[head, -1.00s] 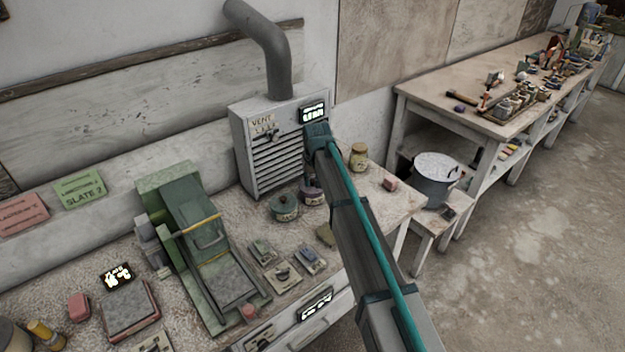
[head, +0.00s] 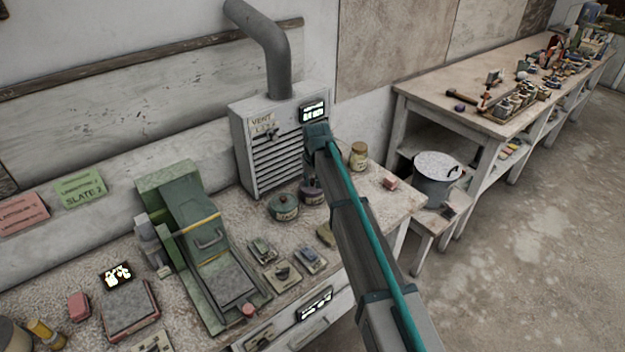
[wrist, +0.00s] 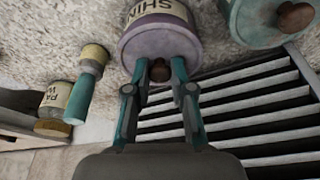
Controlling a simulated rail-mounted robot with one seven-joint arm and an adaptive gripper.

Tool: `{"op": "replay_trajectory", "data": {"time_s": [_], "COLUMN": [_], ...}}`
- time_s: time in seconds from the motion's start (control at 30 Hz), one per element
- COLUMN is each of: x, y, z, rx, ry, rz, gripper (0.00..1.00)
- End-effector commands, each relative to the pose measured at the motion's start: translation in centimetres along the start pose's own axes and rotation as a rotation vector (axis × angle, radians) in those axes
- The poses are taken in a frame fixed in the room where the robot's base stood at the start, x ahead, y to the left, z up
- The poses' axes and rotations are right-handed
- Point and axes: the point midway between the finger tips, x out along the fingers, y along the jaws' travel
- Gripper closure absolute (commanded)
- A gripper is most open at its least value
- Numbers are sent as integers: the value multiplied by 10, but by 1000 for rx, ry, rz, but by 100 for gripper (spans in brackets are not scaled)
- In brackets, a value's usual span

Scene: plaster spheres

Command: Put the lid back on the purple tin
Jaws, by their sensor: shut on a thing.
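The purple tin (head: 313,197) stands on the bench below the vent, beside a teal tin (head: 284,208). In the wrist view the purple tin (wrist: 158,15) shows its pale label, and its purple lid (wrist: 158,43) faces me with a brown knob in the middle. My gripper (wrist: 160,73) has its teal fingers on either side of the knob and is shut on it. The lid lies against the tin's top or very close to it; I cannot tell whether a gap remains. My arm partly hides the tin in the head view.
The grey slatted vent box (head: 283,140) stands close behind the tins. A yellowish jar (head: 359,156) and a reddish block (head: 390,183) are to the right. A green press (head: 205,250) and several small metal pieces are to the left and front.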

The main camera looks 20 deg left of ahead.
Motion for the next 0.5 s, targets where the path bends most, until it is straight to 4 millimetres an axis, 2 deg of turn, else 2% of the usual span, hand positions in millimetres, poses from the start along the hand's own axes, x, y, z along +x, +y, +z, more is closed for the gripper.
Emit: {"op": "replay_trajectory", "data": {"time_s": [0.43, 0.47, 0.5], "x": [0, 0, 0], "y": [0, 0, 0], "z": [0, 0, 0], "rx": [0, 0, 0], "ry": [0, 0, 0], "rz": [0, 0, 0], "gripper": [95, 76, 69]}}
